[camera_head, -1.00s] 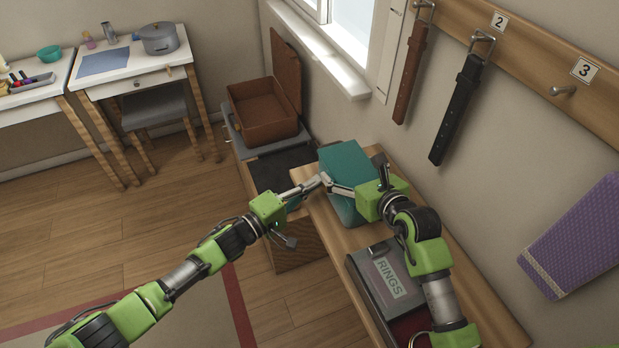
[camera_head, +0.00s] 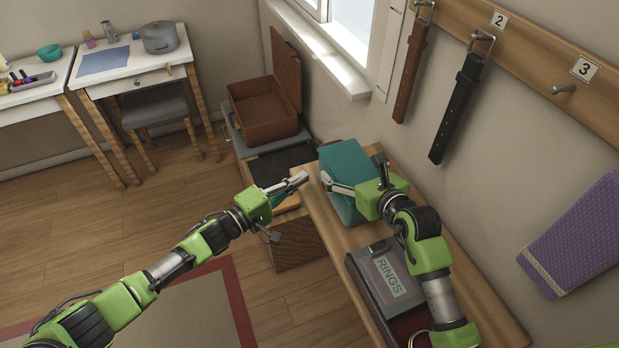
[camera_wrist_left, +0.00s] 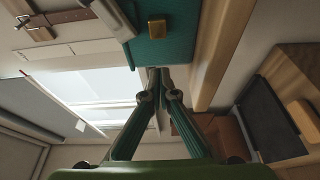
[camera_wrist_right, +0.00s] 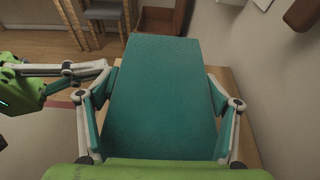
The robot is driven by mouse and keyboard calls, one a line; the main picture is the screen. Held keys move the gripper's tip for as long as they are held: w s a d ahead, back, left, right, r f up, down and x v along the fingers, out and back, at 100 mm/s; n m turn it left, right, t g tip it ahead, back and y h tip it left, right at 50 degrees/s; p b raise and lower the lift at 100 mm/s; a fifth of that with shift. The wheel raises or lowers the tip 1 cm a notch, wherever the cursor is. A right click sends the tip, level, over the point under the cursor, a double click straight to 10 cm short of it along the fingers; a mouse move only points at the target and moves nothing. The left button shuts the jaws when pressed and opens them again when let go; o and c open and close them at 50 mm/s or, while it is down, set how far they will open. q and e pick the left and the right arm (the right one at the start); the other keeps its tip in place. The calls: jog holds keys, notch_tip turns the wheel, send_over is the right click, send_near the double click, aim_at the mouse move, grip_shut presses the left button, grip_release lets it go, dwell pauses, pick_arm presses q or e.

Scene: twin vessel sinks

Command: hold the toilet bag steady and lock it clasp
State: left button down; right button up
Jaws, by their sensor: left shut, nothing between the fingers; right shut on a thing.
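The teal toilet bag (camera_head: 345,170) stands on the wooden bench, and it fills the middle of the right wrist view (camera_wrist_right: 160,95). My right gripper (camera_head: 345,190) is shut on the bag, with one finger along each side of it. A small brass clasp (camera_wrist_left: 157,28) shows on the bag's teal face in the left wrist view. My left gripper (camera_head: 302,180) is shut and empty, just left of the bag and apart from it. Its closed fingertips (camera_wrist_left: 153,75) point toward the bag below the clasp in the left wrist view. The head view does not show the clasp.
A grey box labelled RINGS (camera_head: 385,285) sits on the wooden bench (camera_head: 480,305) in front of the bag. An open brown case (camera_head: 265,110) stands behind. Belts (camera_head: 458,105) hang on the wall at right. Open floor (camera_head: 130,230) lies to the left.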

jog(key=shift+s+a+f, duration=0.1)
jog(key=shift+s+f, duration=0.1)
jog(key=shift+f, duration=0.3)
pick_arm(q)
jog(key=v, duration=0.7)
jog(key=shift+a, duration=0.1)
pick_arm(e)
jog(key=o, duration=1.3)
jog(key=shift+w, duration=0.1)
pick_arm(q)
jog(key=shift+w, duration=0.1)
pick_arm(e)
jog(key=shift+r, duration=0.1)
